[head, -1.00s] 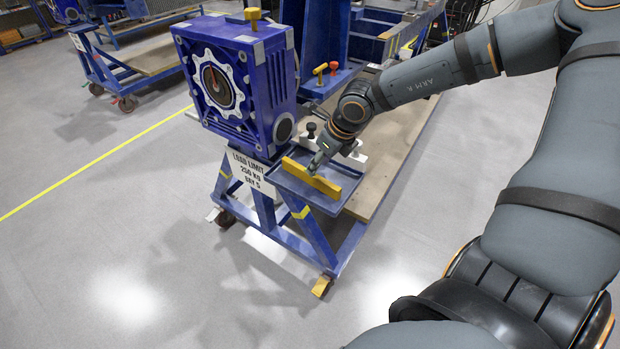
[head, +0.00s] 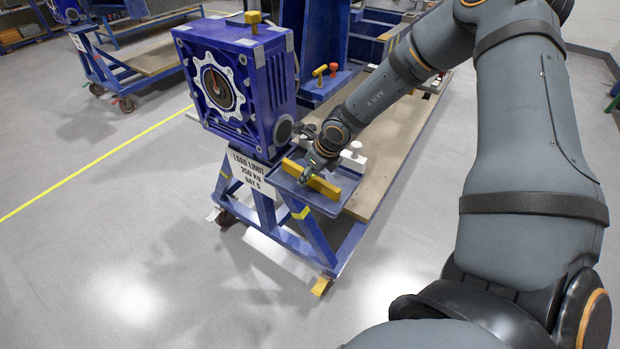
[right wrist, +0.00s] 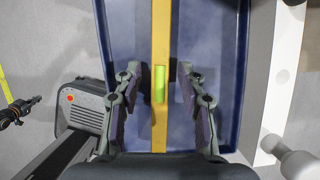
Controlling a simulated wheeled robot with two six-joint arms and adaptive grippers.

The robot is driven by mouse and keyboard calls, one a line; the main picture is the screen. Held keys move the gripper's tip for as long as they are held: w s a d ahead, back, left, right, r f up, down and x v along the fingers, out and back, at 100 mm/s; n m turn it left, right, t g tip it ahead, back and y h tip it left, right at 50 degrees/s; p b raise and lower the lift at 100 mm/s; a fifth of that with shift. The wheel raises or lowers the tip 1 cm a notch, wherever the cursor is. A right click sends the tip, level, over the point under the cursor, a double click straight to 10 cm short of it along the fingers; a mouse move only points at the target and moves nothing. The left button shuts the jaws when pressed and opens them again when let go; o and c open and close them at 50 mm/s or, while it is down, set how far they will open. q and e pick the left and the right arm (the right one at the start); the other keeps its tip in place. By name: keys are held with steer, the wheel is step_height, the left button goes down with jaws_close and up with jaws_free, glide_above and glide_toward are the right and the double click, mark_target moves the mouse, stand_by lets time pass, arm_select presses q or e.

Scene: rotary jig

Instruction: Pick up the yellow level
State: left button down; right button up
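The yellow level (head: 326,188) lies in a shallow blue tray (head: 352,178) on the front end of the blue cart. My right gripper (head: 309,173) is down at the middle of the level and hides part of it. In the right wrist view the level (right wrist: 161,60) runs up and down the picture, with its green vial between my right gripper's fingers (right wrist: 161,88). The fingers stand open on both sides of it, with a gap showing at each side. My left gripper is not in view.
A blue gearbox-like unit (head: 225,85) with a round dial stands just left of the tray. A white block with knobs (right wrist: 262,80) lies along the tray's right side. A red-topped knob and a yellow one (head: 319,71) stand behind. Open floor lies in front.

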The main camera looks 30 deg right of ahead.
jaws_close()
steer(key=shift+w+r, duration=0.1)
steer(key=shift+r, duration=0.25)
steer(key=r, duration=0.2)
steer(key=d+r, duration=0.1)
steer(key=r, duration=0.1)
steer(key=shift+s+r, duration=0.15)
steer(key=shift+s, duration=0.05)
steer(key=s+d+r+p, duration=0.4)
steer(key=d+r+p, duration=0.4)
steer(key=p, duration=1)
steer(key=d, duration=0.4)
steer(key=shift+s, duration=0.4)
